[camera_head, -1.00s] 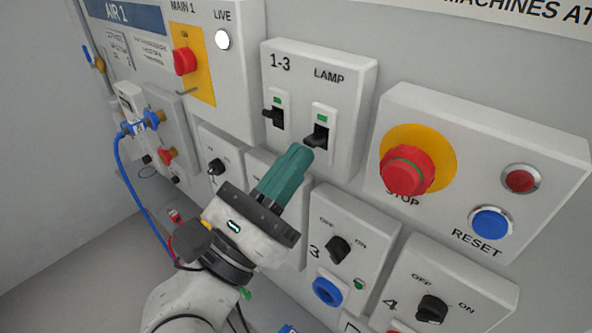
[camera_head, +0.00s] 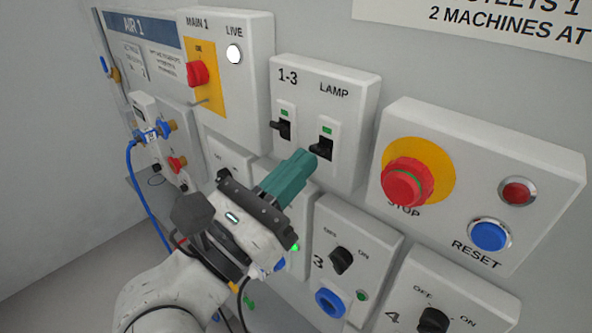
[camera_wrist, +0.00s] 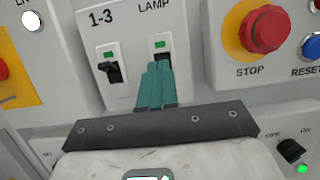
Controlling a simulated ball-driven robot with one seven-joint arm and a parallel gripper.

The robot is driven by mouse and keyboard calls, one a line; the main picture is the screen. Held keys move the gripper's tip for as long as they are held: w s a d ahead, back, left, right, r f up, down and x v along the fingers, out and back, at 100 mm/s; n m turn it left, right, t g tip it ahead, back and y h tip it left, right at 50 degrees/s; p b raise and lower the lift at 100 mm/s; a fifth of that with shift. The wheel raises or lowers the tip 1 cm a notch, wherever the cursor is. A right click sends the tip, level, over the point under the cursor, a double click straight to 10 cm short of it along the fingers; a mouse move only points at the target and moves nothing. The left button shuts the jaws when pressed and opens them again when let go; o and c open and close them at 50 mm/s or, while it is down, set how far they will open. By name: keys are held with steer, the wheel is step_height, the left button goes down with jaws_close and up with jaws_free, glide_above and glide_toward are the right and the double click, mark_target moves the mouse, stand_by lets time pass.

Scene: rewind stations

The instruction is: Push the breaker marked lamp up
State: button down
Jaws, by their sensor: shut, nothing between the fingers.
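The lamp breaker (camera_head: 323,146) is a black lever in a white housing, with a green window above it, under the word LAMP. It is on the right half of a light grey box. My gripper (camera_head: 306,156) has teal fingers, closed together and empty. Their tips are at the lower left of the lamp lever, very close to it; I cannot tell whether they touch.
The matching 1-3 breaker (camera_head: 281,129) is just to the left, also with a green window. A red STOP button (camera_head: 405,183) on a yellow disc stands out at the right, beside a blue RESET button (camera_head: 490,236). Rotary switches (camera_head: 341,260) are below.

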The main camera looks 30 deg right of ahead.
steer(key=shift+r+y, duration=0.15)
steer(key=shift+y, duration=0.15)
stand_by(0.4)
